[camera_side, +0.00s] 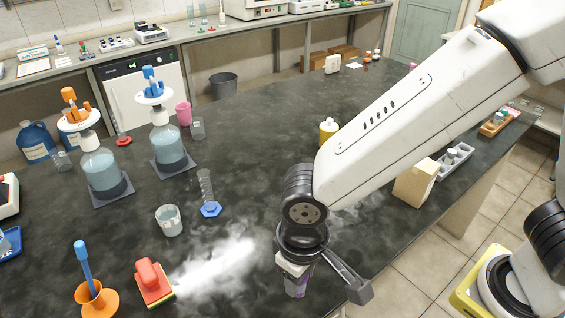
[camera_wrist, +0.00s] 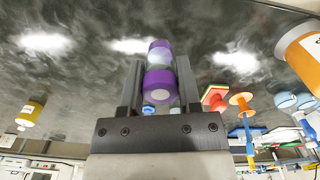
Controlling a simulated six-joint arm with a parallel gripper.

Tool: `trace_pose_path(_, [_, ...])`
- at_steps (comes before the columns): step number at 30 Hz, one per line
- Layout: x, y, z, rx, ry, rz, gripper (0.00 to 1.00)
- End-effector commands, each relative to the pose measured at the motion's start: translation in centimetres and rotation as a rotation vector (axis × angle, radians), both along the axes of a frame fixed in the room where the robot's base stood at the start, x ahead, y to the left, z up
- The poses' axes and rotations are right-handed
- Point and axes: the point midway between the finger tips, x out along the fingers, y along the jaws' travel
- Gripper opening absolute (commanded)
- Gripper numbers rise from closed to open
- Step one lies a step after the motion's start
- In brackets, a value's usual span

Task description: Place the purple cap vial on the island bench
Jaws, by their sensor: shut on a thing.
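The purple cap vial (camera_wrist: 159,82) is between the two fingers of my gripper (camera_wrist: 159,90) in the wrist view, with purple at both ends and a paler middle. In the side view my gripper (camera_side: 298,272) is low over the front part of the dark island bench (camera_side: 240,150), near its edge. It is shut on the vial, whose purple part (camera_side: 298,286) shows below the fingers. The vial looks roughly upright there, partly hidden by the gripper. I cannot tell whether its bottom touches the bench top.
A red block with a yellow base (camera_side: 153,284) and an orange holder with a blue rod (camera_side: 97,298) stand to the left. A beaker (camera_side: 169,221) and a blue-footed cylinder (camera_side: 209,208) stand behind. A wooden block (camera_side: 415,182) is at the right edge.

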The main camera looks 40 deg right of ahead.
Motion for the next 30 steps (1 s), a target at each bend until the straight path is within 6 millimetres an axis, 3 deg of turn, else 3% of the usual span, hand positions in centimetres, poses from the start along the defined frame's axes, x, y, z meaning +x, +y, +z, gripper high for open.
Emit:
trace_pose_path(8, [1.6, 1.1, -0.9, -0.001, 0.001, -0.001, 0.00])
trace_pose_path(23, [6.8, 4.9, -3.8, -0.001, 0.002, -0.001, 0.00])
trace_pose_path(30, [8.6, 6.2, -6.1, -0.001, 0.002, 0.000, 0.00])
